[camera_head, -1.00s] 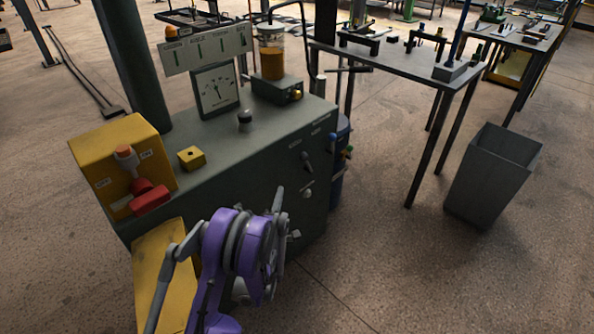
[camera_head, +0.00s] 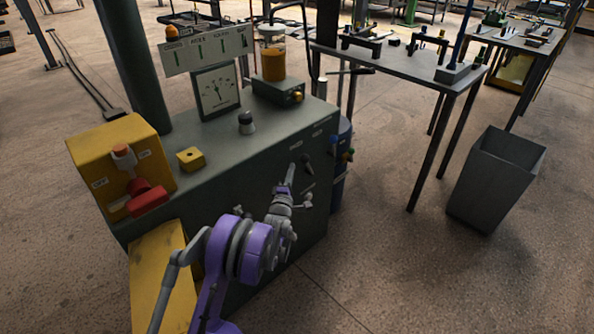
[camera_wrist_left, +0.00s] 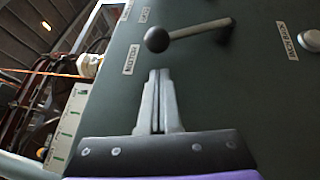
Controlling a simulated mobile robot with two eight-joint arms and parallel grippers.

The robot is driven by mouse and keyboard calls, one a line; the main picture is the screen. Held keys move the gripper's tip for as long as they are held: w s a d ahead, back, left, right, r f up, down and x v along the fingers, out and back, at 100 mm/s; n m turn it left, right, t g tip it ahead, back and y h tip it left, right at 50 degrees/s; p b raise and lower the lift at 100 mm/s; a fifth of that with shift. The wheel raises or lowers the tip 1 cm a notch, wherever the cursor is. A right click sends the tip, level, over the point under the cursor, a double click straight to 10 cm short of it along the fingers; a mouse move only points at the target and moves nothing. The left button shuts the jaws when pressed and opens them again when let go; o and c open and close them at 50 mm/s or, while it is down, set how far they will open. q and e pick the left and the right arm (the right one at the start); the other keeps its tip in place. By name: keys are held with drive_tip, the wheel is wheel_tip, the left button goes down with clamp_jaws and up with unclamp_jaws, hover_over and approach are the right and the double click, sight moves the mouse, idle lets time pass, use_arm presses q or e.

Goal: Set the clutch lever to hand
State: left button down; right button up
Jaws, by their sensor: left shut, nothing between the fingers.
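A lever with a black ball knob (camera_wrist_left: 157,39) and a grey shaft sits on the dark green face of the machine cabinet in the left wrist view. Its shaft runs right from the knob to a pivot. In the head view a dark lever (camera_head: 307,163) shows on the same face, near the top. Small white labels (camera_wrist_left: 131,59) lie around the knob; I cannot read them surely. My left gripper (camera_head: 289,166) is shut and empty at the cabinet face. In the left wrist view its fingertips (camera_wrist_left: 158,71) are just below the knob, with a visible gap.
A second, lower lever (camera_head: 307,198) is on the same face. A round pale knob (camera_wrist_left: 311,40) is at the right in the wrist view. A yellow switch box (camera_head: 110,150) and a gauge (camera_head: 216,91) stand on the cabinet. A grey bin (camera_head: 495,185) stands on open floor right.

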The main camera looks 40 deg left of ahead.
use_arm(q)
drive_tip(key=shift+w+d+r, duration=0.1)
drive_tip(key=shift+w+d, duration=0.1)
drive_tip(key=shift+w, duration=0.3)
drive_tip(key=shift+w+d+r, duration=0.1)
drive_tip(key=shift+w+d, duration=0.05)
drive_tip(key=shift+w, duration=0.3)
drive_tip(key=shift+w+r, duration=0.1)
drive_tip(key=shift+r, duration=0.05)
